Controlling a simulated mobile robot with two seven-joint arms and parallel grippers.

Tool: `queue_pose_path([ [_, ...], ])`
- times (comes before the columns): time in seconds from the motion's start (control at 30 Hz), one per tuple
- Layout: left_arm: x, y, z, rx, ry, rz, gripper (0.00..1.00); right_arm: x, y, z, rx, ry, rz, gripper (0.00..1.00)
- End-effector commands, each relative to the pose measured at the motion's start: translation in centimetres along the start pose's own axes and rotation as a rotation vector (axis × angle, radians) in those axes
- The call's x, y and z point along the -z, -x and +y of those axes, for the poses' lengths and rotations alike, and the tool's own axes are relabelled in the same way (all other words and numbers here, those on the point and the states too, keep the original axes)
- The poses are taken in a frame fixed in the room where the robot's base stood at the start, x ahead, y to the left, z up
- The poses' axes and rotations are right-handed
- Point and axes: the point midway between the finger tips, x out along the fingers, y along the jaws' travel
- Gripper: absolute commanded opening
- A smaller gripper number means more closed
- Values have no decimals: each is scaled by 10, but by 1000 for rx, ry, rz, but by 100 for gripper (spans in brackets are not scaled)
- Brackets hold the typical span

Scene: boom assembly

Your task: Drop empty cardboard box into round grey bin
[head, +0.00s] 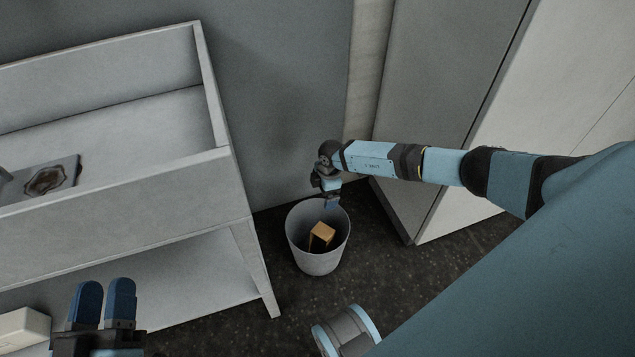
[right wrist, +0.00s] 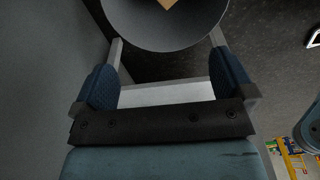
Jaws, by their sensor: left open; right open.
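The round grey bin (head: 318,262) stands on the dark floor. The small brown cardboard box (head: 321,236) is inside it, tilted. In the right wrist view the bin (right wrist: 150,35) is at the top, with a corner of the box (right wrist: 167,4) cut by the frame edge. My right gripper (head: 332,204) is at the bin's far rim, apart from the box. In its wrist view the right gripper (right wrist: 166,82) is open, with nothing between its fingers. My left gripper (head: 104,287) is open and empty at the lower left, far from the bin.
A grey table (head: 120,185) with raised sides and a lower shelf stands left of the bin. A flat grey piece with a dark stain (head: 45,180) lies in it. A grey cabinet (head: 440,110) stands behind my right arm. Dark floor shows around the bin.

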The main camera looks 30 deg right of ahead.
Motion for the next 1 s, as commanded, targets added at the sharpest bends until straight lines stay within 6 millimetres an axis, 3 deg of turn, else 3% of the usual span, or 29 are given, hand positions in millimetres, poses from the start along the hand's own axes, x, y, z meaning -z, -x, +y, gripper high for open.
queue_pose_path([
  [0.03, 4, 0, -1, 10, -4, -10, 43, 0, 16, 0, -1, 0, 1, 100],
  [0.1, 2, 1, -3, 23, -11, -29, 43, 0, 29, 0, -1, -1, 0, 100],
  [0.3, -16, 5, -13, 57, -25, -114, 43, 0, 50, 0, 0, 0, 0, 100],
  [1.0, -21, 6, -15, 65, -29, -137, 43, 0, 54, 0, 1, -1, 0, 100],
])
